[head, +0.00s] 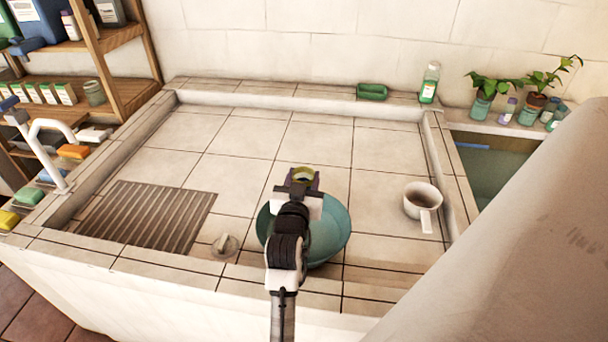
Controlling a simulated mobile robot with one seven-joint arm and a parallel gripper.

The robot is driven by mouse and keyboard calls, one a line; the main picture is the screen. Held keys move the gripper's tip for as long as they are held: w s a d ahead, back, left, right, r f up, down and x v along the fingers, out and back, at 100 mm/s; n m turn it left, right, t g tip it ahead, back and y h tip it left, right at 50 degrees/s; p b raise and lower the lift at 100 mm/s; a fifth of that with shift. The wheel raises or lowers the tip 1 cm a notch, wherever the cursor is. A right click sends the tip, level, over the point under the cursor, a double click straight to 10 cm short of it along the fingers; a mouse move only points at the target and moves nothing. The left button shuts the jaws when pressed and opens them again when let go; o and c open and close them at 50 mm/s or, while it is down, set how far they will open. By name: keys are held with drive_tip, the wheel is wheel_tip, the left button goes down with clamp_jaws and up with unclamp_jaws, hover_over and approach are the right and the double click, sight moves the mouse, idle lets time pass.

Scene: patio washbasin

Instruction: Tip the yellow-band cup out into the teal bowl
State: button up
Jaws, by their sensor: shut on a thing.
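My gripper (302,190) is over the teal bowl (335,232), seen from behind and above. It is shut on the yellow-band cup (304,173), of which only a small yellowish rim and a dark side show past the jaws. The cup appears to be above the bowl's far edge; its tilt and contents cannot be told. The teal bowl stands on the tiled basin floor near the front edge. My arm and gripper hide its middle and left part, so its inside is only partly seen.
A white handled mug (420,196) stands right of the bowl. A small knob-like stopper (224,246) and a ribbed drain board (150,215) lie to the left. A green soap dish (372,91) and bottle (430,83) stand on the back ledge. The back tiles are clear.

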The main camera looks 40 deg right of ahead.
drive_tip(key=shift+a+f+m+b, duration=0.1)
drive_tip(key=shift+f+m+b, duration=0.3)
drive_tip(key=shift+f+m, duration=0.4)
drive_tip(key=shift+w+a+f+m+b, duration=0.1)
drive_tip(key=shift+f+m+b, duration=0.45)
drive_tip(key=shift+m+b, duration=0.4)
drive_tip(key=shift+w+f+m+b, duration=0.1)
drive_tip(key=shift+f+m+b, duration=0.4)
drive_tip(key=shift+m+b, duration=0.4)
drive_tip(key=shift+w+a+f+m+b, duration=0.1)
drive_tip(key=shift+f+m+b, duration=0.4)
drive_tip(key=shift+m+b, duration=1.95)
drive_tip(key=shift+w+a+f+m+b, duration=0.1)
drive_tip(key=shift+f+m+b, duration=0.4)
drive_tip(key=shift+m+b, duration=1.95)
drive_tip(key=shift+w+a+f+m+b, duration=0.1)
drive_tip(key=shift+f+m+b, duration=0.4)
drive_tip(key=shift+m+b, duration=1.95)
drive_tip(key=shift+m+p, duration=0.8)
drive_tip(key=shift+m, duration=0.1)
drive_tip(key=shift+d, duration=0.1)
